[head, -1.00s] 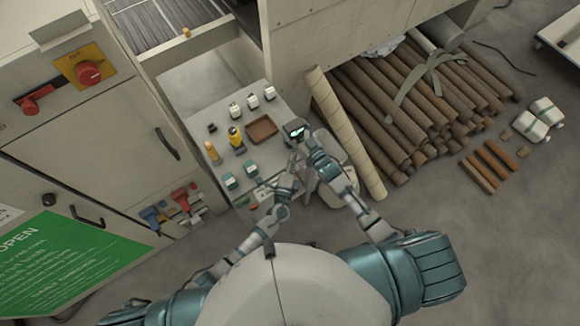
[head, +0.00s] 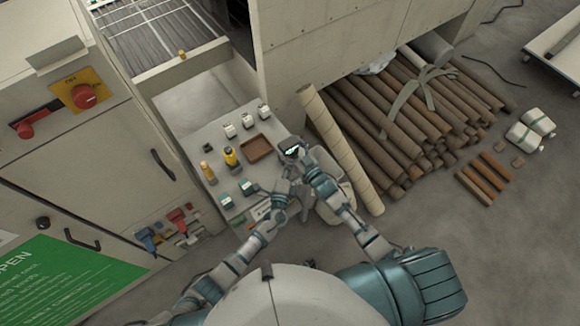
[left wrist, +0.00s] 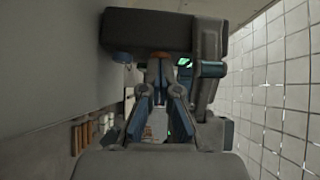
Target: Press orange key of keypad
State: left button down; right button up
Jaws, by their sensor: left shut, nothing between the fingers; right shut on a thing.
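The keypad (head: 292,150) is a small dark device with a lit screen, held over the front right of the bench. In the left wrist view the dark keypad body (left wrist: 150,32) fills the upper middle. An orange key (left wrist: 159,55) shows on its lower edge, with a blue key (left wrist: 121,57) to the left. My right gripper (head: 304,157) is shut on the keypad. My left gripper (head: 290,176) is shut and empty just below the keypad; its fingertips (left wrist: 161,66) lie right by the orange key and partly cover it. I cannot tell whether they touch.
The bench (head: 207,135) carries a brown tray (head: 256,149), a yellow-and-black tool (head: 231,157), an orange-yellow bottle (head: 208,173) and several white items. A tall tan roll (head: 340,150) leans to the right, beside a pile of brown rolls (head: 385,120). Cabinets stand to the left.

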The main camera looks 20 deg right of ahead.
pick_arm(q)
jog(key=shift+w+a, duration=0.3)
jog(key=shift+a, duration=0.05)
pick_arm(e)
jog(key=shift+s+f, duration=0.1)
jog(key=shift+f, duration=0.1)
pick_arm(q)
jog(key=shift+s+a, duration=0.2)
pick_arm(e)
jog(key=shift+a+f, duration=0.1)
pick_arm(q)
jog(key=d+v, duration=0.1)
jog(key=v, duration=0.8)
jog(key=shift+s, duration=0.55)
jog(key=shift+a+f, duration=0.15)
pick_arm(e)
jog(key=o, duration=1.3)
